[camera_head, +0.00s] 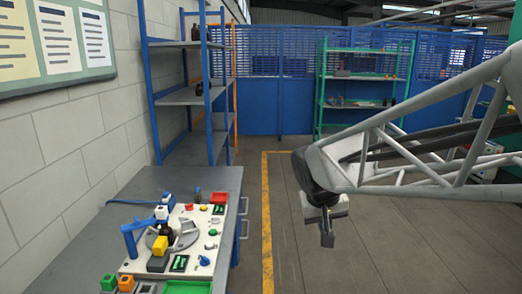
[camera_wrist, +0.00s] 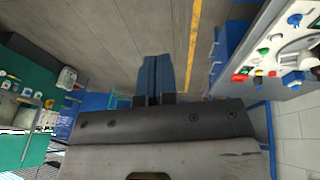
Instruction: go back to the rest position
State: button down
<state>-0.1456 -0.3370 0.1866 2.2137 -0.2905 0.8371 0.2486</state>
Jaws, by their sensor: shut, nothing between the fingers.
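My gripper (camera_head: 326,228) hangs at the end of my arm in the head view, over the open floor right of the workbench (camera_head: 205,180). In the wrist view its fingers (camera_wrist: 154,97) are together with nothing between them. An amber bottle (camera_head: 171,236) stands in the machine on the workbench, partly hidden by the yellow and white parts. Dark bottles, small in view, stand on the blue rack's middle shelf (camera_head: 199,89) and upper shelf (camera_head: 195,33).
The machine panel (camera_head: 205,222) carries coloured buttons and a blue bracket. A blue rack (camera_head: 150,80) stands behind the bench, and a green rack (camera_head: 320,90) is at the back. A yellow line (camera_head: 266,220) runs along the floor. The floor below my gripper is clear.

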jog(key=s+d+f+y, duration=0.1)
jog(key=s+d, duration=0.1)
jog(key=s, duration=0.8)
jog(key=s+d+f+m, duration=0.1)
jog(key=s+d, duration=0.1)
jog(key=s, duration=0.9)
jog(key=shift+f+g+y, duration=0.3)
jog(key=shift+y, duration=0.1)
